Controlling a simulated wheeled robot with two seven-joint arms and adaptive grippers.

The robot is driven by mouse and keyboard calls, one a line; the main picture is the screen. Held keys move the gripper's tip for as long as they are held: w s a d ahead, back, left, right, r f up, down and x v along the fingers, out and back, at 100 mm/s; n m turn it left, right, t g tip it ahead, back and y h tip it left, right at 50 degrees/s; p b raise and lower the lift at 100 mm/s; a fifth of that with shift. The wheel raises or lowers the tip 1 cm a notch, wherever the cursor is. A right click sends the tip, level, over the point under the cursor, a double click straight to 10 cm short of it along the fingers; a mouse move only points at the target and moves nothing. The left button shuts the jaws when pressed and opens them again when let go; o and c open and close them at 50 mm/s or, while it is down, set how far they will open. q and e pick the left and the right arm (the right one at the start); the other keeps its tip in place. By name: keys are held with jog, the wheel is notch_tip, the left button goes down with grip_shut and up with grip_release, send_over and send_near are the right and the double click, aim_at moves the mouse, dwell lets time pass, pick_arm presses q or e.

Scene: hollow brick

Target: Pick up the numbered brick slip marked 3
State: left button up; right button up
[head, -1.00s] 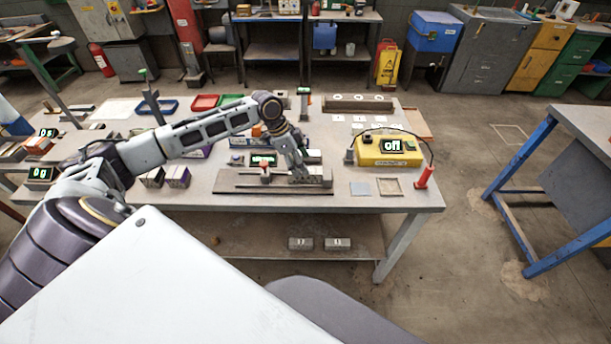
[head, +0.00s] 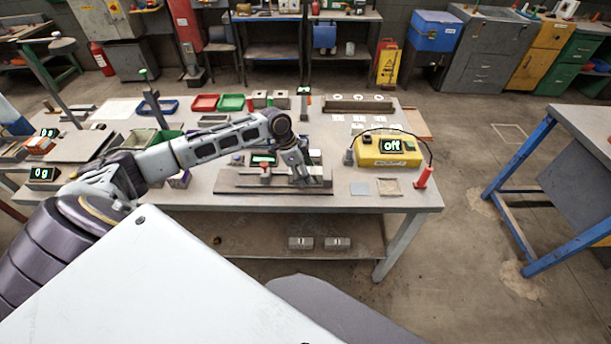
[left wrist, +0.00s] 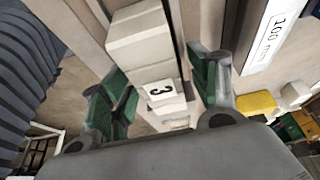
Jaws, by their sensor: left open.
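The brick slip marked 3 (left wrist: 160,91) shows in the left wrist view as a pale block with a white label and a black 3. It is at the end of a row of pale blocks (left wrist: 138,40). My left gripper (left wrist: 160,75) is open, with one green-padded finger on each side of the row. Gaps show between the fingers and the blocks. In the head view my left gripper (head: 298,174) is low over the grey fixture (head: 245,182) near the table's front edge; the number cannot be read there. My right gripper is not in view.
A yellow box reading "off" (head: 390,150) with a cable and a red-handled tool (head: 423,177) stands right of the fixture. Red (head: 205,102) and green (head: 231,102) trays lie behind.

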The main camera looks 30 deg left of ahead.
pick_arm(q)
jog(key=shift+f+p, duration=0.25)
jog(key=shift+p, duration=0.1)
dwell(1.1)
jog(key=shift+c, duration=0.3)
jog(key=c, duration=1.2)
